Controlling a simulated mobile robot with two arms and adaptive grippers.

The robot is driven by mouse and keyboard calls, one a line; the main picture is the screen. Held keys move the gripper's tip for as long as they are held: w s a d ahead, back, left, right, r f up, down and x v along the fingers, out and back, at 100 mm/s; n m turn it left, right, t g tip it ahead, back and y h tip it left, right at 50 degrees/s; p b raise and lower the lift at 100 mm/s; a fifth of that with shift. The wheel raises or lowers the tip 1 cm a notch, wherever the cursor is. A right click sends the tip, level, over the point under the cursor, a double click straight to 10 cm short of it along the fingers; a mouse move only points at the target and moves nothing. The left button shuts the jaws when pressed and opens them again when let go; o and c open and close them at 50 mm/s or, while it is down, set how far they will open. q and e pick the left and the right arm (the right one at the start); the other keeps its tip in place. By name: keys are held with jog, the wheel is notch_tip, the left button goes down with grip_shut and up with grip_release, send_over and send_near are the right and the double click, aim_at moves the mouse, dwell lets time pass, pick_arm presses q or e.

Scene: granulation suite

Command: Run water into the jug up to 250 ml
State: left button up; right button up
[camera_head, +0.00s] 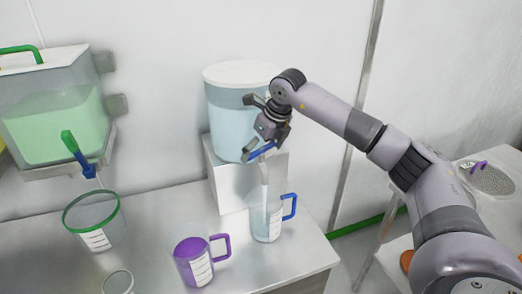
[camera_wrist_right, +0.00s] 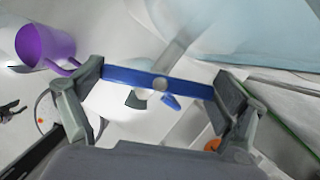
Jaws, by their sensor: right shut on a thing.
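A clear jug (camera_head: 262,226) with a blue handle stands upright on the bench under the spout (camera_head: 264,172) of a tall water container (camera_head: 228,112). The jug looks pale blue inside; I cannot read its level against the scale. A pale column runs from the spout towards the jug's mouth; I cannot tell pipe from water. My right gripper (camera_head: 268,137) is at the tap, shut on its blue lever (camera_head: 262,153). In the right wrist view the lever (camera_wrist_right: 140,78) spans between the fingertips (camera_wrist_right: 157,88). My left gripper is not in view.
A purple jug (camera_head: 194,262), a green-rimmed jug (camera_head: 93,222) and a small clear vessel (camera_head: 118,282) stand on the bench. A green-filled tank (camera_head: 52,122) with a green tap lever (camera_head: 70,143) is at left. The water container rests on a white block (camera_head: 232,185).

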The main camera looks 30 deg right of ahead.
jog(key=shift+r, duration=0.1)
jog(key=o, duration=0.9)
jog(key=shift+c, duration=0.2)
jog(key=v, duration=1.2)
